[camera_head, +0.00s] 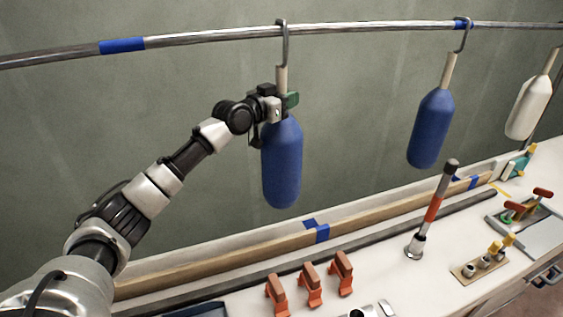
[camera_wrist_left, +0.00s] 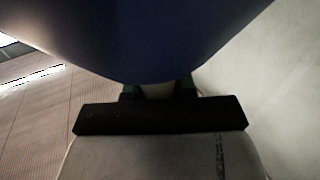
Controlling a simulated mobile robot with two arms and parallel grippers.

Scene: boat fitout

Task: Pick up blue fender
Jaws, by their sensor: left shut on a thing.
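A blue fender (camera_head: 282,165) hangs upright from the metal rail (camera_head: 200,37) by a hook and a pale strap at its top. My left gripper (camera_head: 288,101) is shut on this fender at its upper neck, just below the strap. In the left wrist view the blue fender body (camera_wrist_left: 150,40) fills the top, close above the dark gripper base. The fingertips there are mostly hidden behind it. A second blue fender (camera_head: 431,128) hangs tilted farther right. My right gripper does not show.
A white fender (camera_head: 529,107) hangs at the far right.

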